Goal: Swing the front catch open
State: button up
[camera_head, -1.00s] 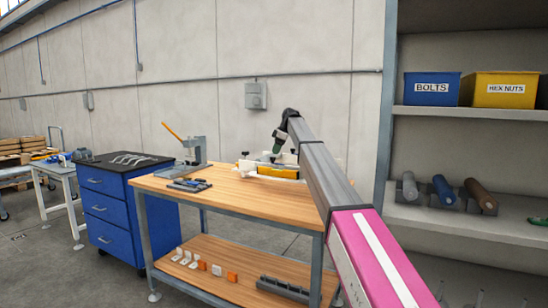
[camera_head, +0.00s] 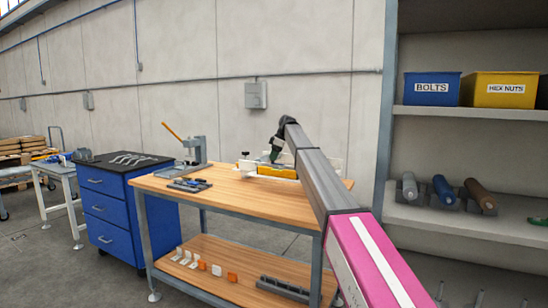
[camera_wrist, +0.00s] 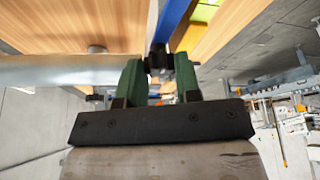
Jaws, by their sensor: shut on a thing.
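My gripper (camera_head: 273,158) is at the end of my arm, down at a white fixture with a yellow front bar (camera_head: 276,173) on the wooden bench. In the wrist view my gripper (camera_wrist: 158,72) has two green fingers, with a small dark part (camera_wrist: 158,60) between their tips. They are shut on this part, which looks like the front catch. A blue bar (camera_wrist: 172,22) runs up from it. The catch cannot be made out in the head view, where the gripper and arm cover part of the fixture.
A wooden workbench (camera_head: 225,193) carries the fixture, a lever press (camera_head: 195,150) and hand tools. A blue drawer cabinet (camera_head: 118,205) stands left. Shelves (camera_head: 470,115) with bins stand right. A pale grey bar (camera_wrist: 60,70) crosses close beside the gripper in the wrist view.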

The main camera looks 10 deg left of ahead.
jog(key=m+t, duration=0.1)
jog(key=m, duration=0.3)
jog(key=shift+s+m+t, duration=0.2)
jog(key=shift+m+t, duration=0.1)
jog(key=shift+t, duration=0.1)
jog(key=m+t+h, duration=0.1)
jog(key=m, duration=0.4)
jog(key=shift+a, duration=0.1)
jog(key=shift+m+t+h, duration=0.3)
jog(key=o, duration=0.9)
jog(key=shift+o, duration=0.2)
jog(key=v, duration=1.1)
